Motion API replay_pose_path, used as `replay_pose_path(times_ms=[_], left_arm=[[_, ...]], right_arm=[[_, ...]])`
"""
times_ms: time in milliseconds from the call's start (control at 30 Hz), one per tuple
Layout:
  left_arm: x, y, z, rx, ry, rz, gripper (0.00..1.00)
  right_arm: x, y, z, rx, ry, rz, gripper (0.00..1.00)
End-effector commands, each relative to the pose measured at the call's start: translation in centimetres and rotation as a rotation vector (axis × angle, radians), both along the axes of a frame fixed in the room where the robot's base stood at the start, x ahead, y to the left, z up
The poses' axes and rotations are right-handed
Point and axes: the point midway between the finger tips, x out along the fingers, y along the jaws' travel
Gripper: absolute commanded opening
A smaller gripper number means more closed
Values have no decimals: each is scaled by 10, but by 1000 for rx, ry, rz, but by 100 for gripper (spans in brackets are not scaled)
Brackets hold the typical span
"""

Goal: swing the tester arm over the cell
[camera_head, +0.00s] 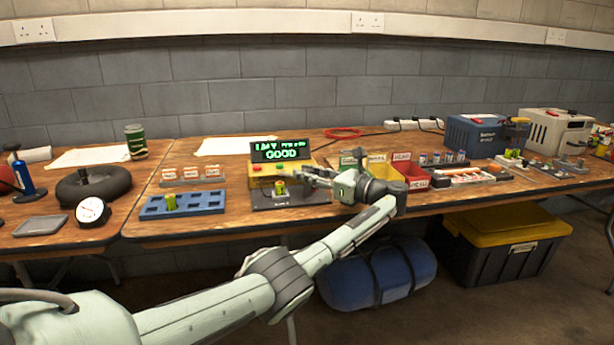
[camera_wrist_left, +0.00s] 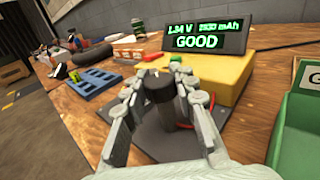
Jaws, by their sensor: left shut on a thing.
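The yellow tester (camera_head: 268,179) stands at the middle of the bench, with its dark base (camera_head: 290,203) in front. Its display (camera_head: 280,150) is lit green and reads GOOD; it also shows in the left wrist view (camera_wrist_left: 205,33). A yellow-green cell (camera_head: 280,188) stands upright on the base. My left gripper (camera_head: 306,177) is just right of the cell. In the left wrist view its fingers (camera_wrist_left: 160,88) are closed around a black upright knob (camera_wrist_left: 159,92), which looks like the tester arm's handle. The rest of the tester arm is mostly hidden by the fingers.
A blue tray (camera_head: 205,203) with one yellow-green cell (camera_head: 171,202) lies left of the tester. A green bin (camera_wrist_left: 298,135) stands close to my left gripper's right, beside yellow and red (camera_head: 412,172) bins. Bare wood lies between tray and tester.

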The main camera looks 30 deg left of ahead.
Motion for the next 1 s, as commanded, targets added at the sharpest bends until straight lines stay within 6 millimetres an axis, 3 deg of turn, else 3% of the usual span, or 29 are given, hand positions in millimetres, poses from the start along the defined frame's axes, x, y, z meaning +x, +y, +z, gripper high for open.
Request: replay_pose_path(times_ms=[333,367,533,867,1000], left_arm=[[-1,0,-1,-2,-1,4,0],[0,0,-1,-3,-1,4,27],[0,0,-1,-2,0,3,48],[0,-1,0,-1,0,2,50],[0,-16,0,-2,-1,-1,50]], right_arm=[[0,0,1,-1,0,0,0],[0,0,1,-1,0,0,0],[0,0,1,-1,0,0,0],[-1,0,1,-1,1,0,0],[-1,0,1,0,1,0,0]])
